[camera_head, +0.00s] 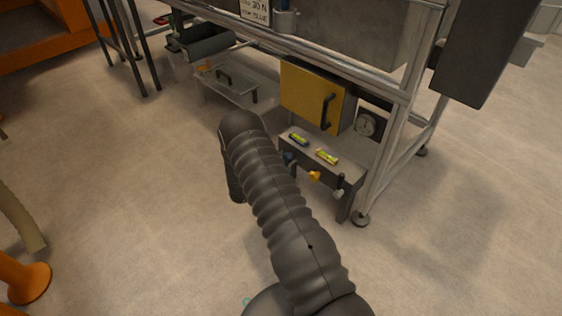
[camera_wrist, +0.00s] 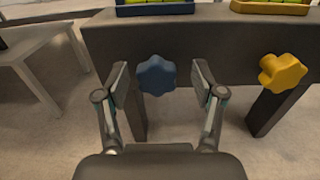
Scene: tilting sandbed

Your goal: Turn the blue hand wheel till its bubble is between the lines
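The blue hand wheel (camera_wrist: 157,75) is a lobed knob on the front face of a dark bench (camera_wrist: 215,42). In the wrist view it lies between the two fingers of my gripper (camera_wrist: 160,84), which stand apart on either side with gaps to it. My gripper is open. In the head view the blue wheel (camera_head: 289,158) shows only partly beside my arm, and my gripper is hidden behind the arm. A blue-framed level vial (camera_wrist: 155,6) sits on the bench top above the wheel, cut by the picture's upper edge; it also shows in the head view (camera_head: 299,139). Its bubble cannot be made out.
A yellow hand wheel (camera_wrist: 283,72) sits to the right on the same face, below a yellow-framed vial (camera_wrist: 270,6). A white knob (camera_head: 338,193) is further right. A yellow cabinet door (camera_head: 312,97) and a gauge (camera_head: 367,123) stand behind. Open floor lies in front.

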